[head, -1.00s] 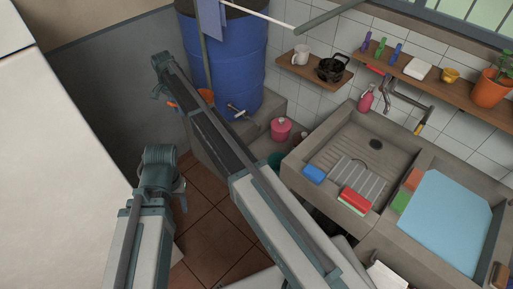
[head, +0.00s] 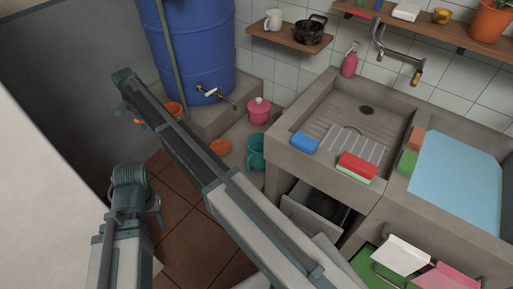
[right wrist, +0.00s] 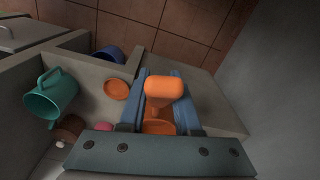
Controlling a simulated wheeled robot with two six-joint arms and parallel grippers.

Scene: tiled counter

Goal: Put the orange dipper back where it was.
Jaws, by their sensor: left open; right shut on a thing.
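The orange dipper (head: 173,108) shows in the head view as a rounded part to the right of my right forearm and a small handle end to its left. My arm hides the stretch between. My right gripper (head: 140,113) is shut on the dipper, left of the blue barrel. In the right wrist view the dipper's handle (right wrist: 164,88) sits between the blue-grey fingers (right wrist: 160,98), with more orange below it. My left gripper (head: 157,215) is open and empty, lower in the head view over the brown floor tiles.
A blue barrel (head: 190,50) with a tap stands on a concrete block. An orange disc (head: 220,147), a teal pitcher (head: 256,152) and a pink jar (head: 259,112) are near its foot. The sink (head: 350,110) is right. Tiled floor (head: 185,225) is open below.

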